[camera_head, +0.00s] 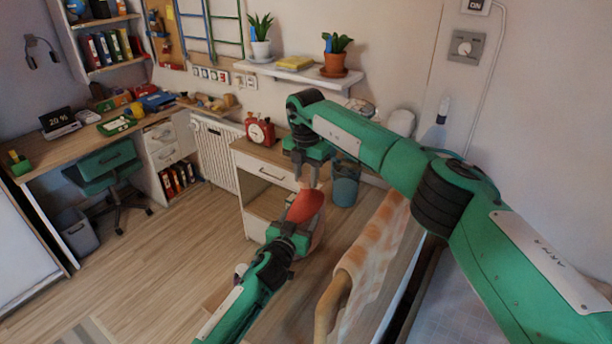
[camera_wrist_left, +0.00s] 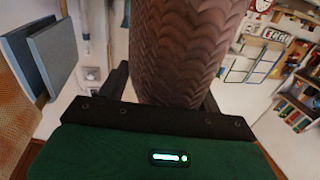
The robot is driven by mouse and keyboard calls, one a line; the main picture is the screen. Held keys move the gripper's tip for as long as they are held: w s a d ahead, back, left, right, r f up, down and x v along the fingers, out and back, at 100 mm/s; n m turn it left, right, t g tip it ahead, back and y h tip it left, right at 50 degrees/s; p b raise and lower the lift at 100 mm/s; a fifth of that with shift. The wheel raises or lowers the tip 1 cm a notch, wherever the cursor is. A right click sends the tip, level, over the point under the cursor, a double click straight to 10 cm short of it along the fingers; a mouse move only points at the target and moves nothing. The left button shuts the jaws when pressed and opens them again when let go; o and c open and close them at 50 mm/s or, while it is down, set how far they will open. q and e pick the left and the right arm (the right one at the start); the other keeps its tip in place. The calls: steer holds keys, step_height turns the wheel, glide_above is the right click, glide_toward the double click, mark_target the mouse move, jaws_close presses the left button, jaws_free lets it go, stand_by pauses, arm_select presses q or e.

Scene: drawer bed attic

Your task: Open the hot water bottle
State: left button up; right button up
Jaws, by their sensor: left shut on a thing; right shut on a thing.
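The red hot water bottle (camera_head: 304,206) is held in the air in the middle of the head view, its narrow neck end upward. My left gripper (camera_head: 291,234) is shut on the bottle's lower part from below. In the left wrist view the bottle's ribbed, brownish-red body (camera_wrist_left: 185,50) fills the space between the fingers. My right gripper (camera_head: 307,176) points down from above, with its fingertips closed at the top of the bottle, where the cap sits. The cap is small and mostly hidden by the fingers.
A bedside cabinet (camera_head: 262,172) with a red clock (camera_head: 260,133) stands behind the bottle. A blue bin (camera_head: 345,184) is right of it. A bed with an orange-patterned blanket (camera_head: 372,250) and rounded wooden end is close at the right. The floor at left (camera_head: 150,245) is clear.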

steer(key=n, duration=0.4)
steer(key=shift+n, duration=0.4)
steer(key=n, duration=0.4)
steer(key=shift+n, duration=0.3)
steer(key=n, duration=0.4)
steer(key=shift+n, duration=0.3)
steer(key=n, duration=1.6)
steer(key=shift+r, duration=0.1)
steer(key=n, duration=1)
